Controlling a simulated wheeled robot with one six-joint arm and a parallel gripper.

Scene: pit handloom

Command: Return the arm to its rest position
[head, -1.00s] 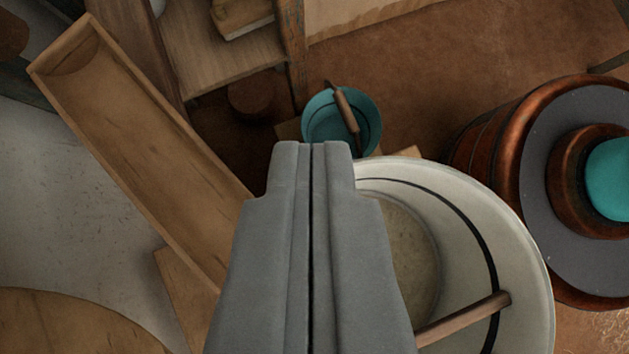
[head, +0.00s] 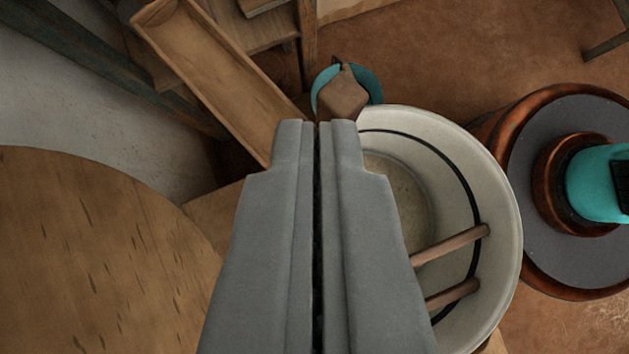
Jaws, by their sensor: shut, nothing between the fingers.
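My gripper (head: 318,124) is in the lower middle of the head view, its two grey fingers pressed together with only a thin dark line between them. It holds nothing. It covers the left part of a large pale bowl (head: 497,190) with a dark ring inside. I cannot tell the height of the fingers above the bowl.
Two wooden sticks (head: 452,245) lean in the bowl. A teal bowl (head: 373,82) with a brown thing in it is beyond my fingertips. A long wooden trough (head: 215,68) is upper left, a round wooden top (head: 85,250) lower left, a copper-coloured drum (head: 535,283) right.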

